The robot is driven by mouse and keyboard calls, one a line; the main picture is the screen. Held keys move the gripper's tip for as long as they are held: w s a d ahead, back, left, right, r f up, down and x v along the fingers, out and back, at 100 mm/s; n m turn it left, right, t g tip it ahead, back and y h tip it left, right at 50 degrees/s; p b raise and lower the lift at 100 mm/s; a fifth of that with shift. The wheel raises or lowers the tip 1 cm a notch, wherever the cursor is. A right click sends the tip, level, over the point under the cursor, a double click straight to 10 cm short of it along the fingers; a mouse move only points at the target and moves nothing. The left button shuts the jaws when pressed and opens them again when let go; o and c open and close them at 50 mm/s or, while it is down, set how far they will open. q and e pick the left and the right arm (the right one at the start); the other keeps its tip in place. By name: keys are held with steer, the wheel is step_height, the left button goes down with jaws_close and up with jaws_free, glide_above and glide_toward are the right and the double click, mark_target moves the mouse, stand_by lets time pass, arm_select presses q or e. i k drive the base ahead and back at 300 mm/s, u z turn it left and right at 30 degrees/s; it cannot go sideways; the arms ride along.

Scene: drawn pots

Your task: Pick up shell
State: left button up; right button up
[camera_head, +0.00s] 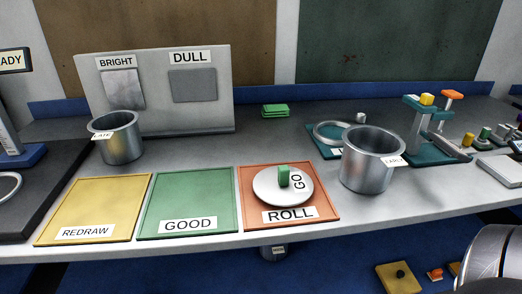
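Two open metal cups that look like drawn shells stand upright on the grey bench. One cup (120,142), with a tag that seems to read LATE, is at the left in front of the grey sample board. The other cup (368,165), with a tag that seems to read EARLY, is right of the orange ROLL tray. Which one is the shell, I cannot tell. A shiny curved metal piece (490,262) is cut off at the lower right corner; I cannot tell what it is. Neither of my grippers shows.
Yellow REDRAW (93,205), green GOOD (187,197) and orange ROLL (322,203) trays line the front edge. A white GO disc (268,190) with a green knob lies on ROLL. A teal fixture (435,150) stands right.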

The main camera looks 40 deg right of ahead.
mark_target(371, 154)
steer(key=u, duration=1.9)
steer(key=k, duration=1.9)
steer(key=z, duration=1.7)
